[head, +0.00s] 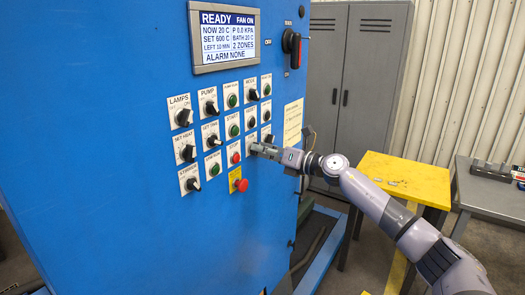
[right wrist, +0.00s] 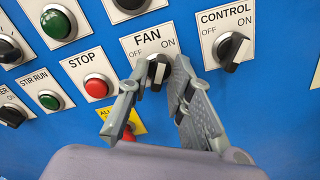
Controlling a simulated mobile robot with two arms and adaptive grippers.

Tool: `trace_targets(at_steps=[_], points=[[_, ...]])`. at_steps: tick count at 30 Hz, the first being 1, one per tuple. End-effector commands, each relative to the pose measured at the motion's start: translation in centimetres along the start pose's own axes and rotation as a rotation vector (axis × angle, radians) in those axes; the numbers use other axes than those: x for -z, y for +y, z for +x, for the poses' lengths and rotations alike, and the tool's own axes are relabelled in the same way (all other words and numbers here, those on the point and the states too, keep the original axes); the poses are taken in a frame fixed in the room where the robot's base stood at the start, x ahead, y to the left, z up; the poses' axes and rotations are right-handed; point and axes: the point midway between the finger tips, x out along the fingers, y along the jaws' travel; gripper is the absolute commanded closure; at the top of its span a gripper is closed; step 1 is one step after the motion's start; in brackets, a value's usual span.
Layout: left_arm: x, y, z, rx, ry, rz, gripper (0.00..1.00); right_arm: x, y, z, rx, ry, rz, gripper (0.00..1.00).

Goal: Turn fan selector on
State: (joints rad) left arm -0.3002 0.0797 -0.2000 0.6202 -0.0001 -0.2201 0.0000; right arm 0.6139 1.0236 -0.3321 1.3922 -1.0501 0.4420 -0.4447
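The fan selector (right wrist: 158,72) is a dark knob on a white plate labelled FAN, with OFF at the left and ON at the right. The right wrist view shows it partly hidden by my right gripper (right wrist: 160,72); which way its pointer stands is hard to tell. The two fingertips are spread apart on either side of the knob, close to it. In the head view my right gripper (head: 256,149) is at the panel and covers most of that plate. The display (head: 227,36) reads READY and FAN ON. My left gripper is not in view.
The control selector (right wrist: 234,48) is right of the fan plate; the red stop button (right wrist: 96,87) is left of it. A red emergency button (head: 240,185) sits lower left of the gripper. A yellow table (head: 405,177) and grey lockers (head: 358,90) stand at the right.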

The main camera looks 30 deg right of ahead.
Motion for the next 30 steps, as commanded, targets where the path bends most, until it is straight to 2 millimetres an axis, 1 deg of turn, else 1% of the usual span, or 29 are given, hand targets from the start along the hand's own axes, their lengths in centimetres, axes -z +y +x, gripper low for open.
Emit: trace_targets(at_steps=[1, 3, 11, 14, 17, 24, 30], points=[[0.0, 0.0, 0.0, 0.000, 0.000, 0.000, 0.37, 0.0, 0.0, 0.0, 0.000, 0.000, 0.000, 0.74], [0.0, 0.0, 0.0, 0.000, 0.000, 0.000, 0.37, 0.0, 0.0, 0.0, 0.000, 0.000, -0.001, 0.70], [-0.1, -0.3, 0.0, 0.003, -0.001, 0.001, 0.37, 0.0, 0.0, 0.0, 0.000, 0.001, -0.002, 0.70], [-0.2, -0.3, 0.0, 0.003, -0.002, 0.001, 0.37, 0.0, 0.0, -0.3, 0.000, 0.000, -0.003, 0.70], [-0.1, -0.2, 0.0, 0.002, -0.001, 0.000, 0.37, 0.1, -0.2, -1.2, 0.003, 0.001, -0.002, 0.70], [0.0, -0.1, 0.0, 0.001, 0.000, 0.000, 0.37, 0.3, -0.2, -4.7, 0.004, 0.005, 0.000, 0.70], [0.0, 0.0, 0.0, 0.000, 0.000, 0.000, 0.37, 0.3, -0.2, -7.3, 0.003, 0.004, 0.001, 0.70]])
